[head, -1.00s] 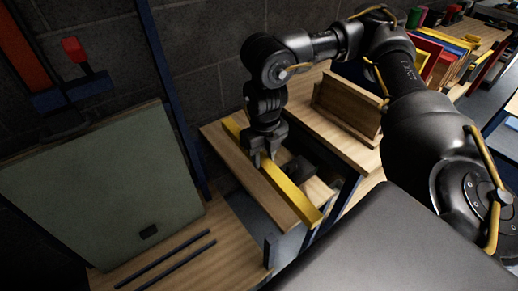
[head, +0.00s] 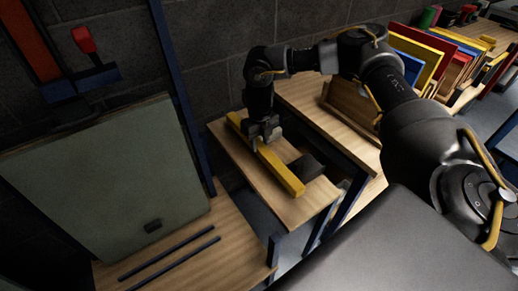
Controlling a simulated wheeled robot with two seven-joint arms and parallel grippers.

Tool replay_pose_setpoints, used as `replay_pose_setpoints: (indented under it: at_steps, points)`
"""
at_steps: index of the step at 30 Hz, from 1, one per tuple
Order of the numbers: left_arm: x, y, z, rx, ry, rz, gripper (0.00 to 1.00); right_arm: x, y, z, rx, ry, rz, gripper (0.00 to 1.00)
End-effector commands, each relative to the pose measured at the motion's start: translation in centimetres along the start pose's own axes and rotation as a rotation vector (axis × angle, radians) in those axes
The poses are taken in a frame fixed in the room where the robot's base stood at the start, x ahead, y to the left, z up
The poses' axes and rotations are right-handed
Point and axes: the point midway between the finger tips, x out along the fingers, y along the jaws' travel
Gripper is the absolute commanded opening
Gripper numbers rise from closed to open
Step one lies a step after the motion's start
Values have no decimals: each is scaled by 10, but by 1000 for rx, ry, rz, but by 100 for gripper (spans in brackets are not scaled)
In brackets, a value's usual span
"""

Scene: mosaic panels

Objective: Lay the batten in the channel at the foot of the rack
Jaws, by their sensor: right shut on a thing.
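The batten is a yellow bar (head: 285,175) lying lengthwise along, or just above, a small wooden shelf board (head: 290,208) in the middle of the head view. My right gripper (head: 262,143) points down and is shut on it, nearer its far end. I cannot tell whether the batten touches the board. At left, a grey-green panel (head: 105,175) leans on the wall. Two dark parallel strips (head: 172,258) lie on the wooden bench in front of its foot, with a bare gap between them. My left gripper is out of view.
A dark block (head: 305,168) sits right of the batten. A wooden holder (head: 350,108) stands on the bench behind it. A blue upright post (head: 182,95) stands between the panel and the shelf board. Coloured panels (head: 425,58) stand at the upper right.

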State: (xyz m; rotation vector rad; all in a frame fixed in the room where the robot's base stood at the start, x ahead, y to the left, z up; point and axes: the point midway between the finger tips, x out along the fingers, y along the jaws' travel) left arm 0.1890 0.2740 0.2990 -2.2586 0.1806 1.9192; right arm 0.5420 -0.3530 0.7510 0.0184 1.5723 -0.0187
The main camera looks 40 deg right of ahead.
Motion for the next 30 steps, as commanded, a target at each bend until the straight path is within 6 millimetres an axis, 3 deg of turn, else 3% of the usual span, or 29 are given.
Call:
replay_pose_setpoints:
  at_steps: [5, 14, 26, 27, 30]
  points:
    - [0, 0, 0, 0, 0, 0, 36, 3, 0, 3, 0, -1, 1, 1]
    - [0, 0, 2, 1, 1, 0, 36, 36, -2, 7, 0, -1, -1, 1]
    - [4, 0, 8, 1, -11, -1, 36, 42, -2, 7, 1, -1, 1, 1]
    - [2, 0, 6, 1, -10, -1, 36, 41, -2, 6, 1, -1, 0, 36]
    - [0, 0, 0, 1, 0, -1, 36, 41, -2, 6, 1, -1, 0, 49]
